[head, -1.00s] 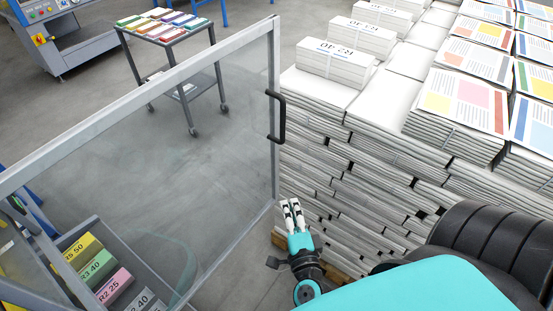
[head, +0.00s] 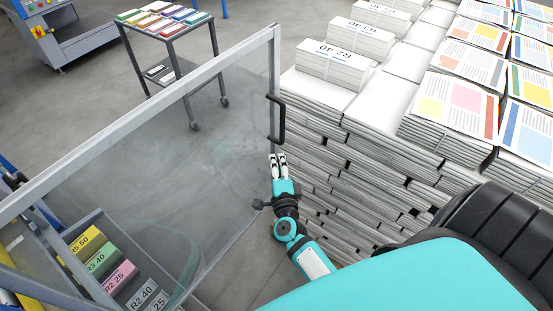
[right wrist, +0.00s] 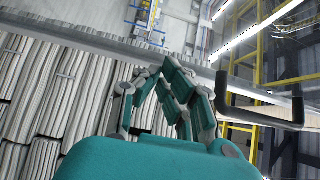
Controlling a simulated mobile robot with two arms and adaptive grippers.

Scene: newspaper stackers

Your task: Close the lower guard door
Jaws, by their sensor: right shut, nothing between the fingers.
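The lower guard door (head: 150,165) is a clear panel in a grey metal frame and stands swung open across the left half of the head view. Its black handle (head: 281,119) is on the upright edge at the right. My right gripper (head: 278,160) is shut and empty, just below the handle and close to the door's edge post. I cannot tell whether it touches the post. In the right wrist view my shut right gripper (right wrist: 170,75) points up, with the handle (right wrist: 262,118) to its right. My left gripper is not in view.
Tall stacks of paper (head: 350,165) stand close to the right of the door's edge. A cart (head: 165,35) with coloured bundles is behind the door. A rack of labelled blocks (head: 100,265) shows at lower left. Bare floor lies behind the panel.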

